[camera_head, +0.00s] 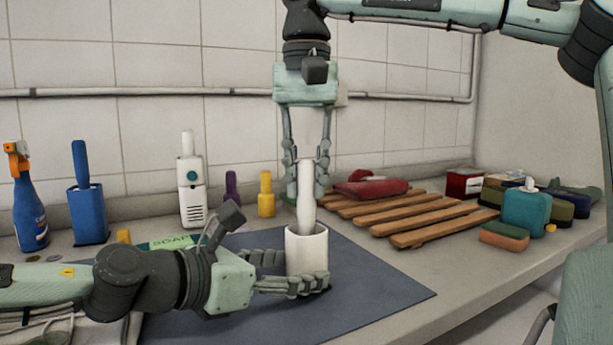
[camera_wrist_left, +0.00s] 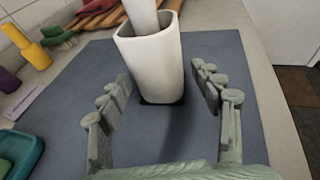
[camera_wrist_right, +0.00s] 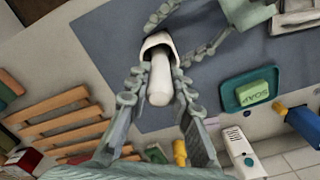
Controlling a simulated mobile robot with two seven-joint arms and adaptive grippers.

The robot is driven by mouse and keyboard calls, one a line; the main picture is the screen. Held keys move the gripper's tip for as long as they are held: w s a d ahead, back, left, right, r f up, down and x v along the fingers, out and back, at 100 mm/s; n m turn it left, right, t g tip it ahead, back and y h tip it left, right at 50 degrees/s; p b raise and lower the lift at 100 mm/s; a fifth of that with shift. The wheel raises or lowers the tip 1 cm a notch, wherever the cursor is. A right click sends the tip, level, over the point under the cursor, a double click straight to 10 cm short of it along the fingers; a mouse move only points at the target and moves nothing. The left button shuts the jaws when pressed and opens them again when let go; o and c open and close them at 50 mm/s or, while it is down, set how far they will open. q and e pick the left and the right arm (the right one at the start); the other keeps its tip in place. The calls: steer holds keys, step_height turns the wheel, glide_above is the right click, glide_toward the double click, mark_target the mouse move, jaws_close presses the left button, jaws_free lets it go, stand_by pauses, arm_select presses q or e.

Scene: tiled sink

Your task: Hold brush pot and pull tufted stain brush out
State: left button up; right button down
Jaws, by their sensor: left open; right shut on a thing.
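The white brush pot (camera_head: 307,251) stands upright on the dark mat; it also shows in the left wrist view (camera_wrist_left: 150,60). The white brush handle (camera_head: 305,205) rises from its mouth, and it also shows in the right wrist view (camera_wrist_right: 160,82). The brush's tufted end is hidden inside the pot. My right gripper (camera_head: 306,185) comes from above and is shut on the handle, above the rim. My left gripper (camera_head: 300,274) is low and open, with one finger on each side of the pot and gaps showing in the left wrist view.
The dark mat (camera_head: 390,285) is clear right of the pot. A wooden slatted rack (camera_head: 435,238) lies behind right. A soap dish (camera_wrist_right: 250,90), a blue spray bottle (camera_head: 30,212), a blue holder (camera_head: 88,215) and a white device (camera_head: 191,195) stand left and behind.

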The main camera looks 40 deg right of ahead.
arm_select(q)
steer(key=shift+x, duration=0.9)
steer(key=shift+c, duration=0.4)
steer(key=c, duration=0.7)
steer(key=o, duration=1.2)
steer(key=c, duration=1.5)
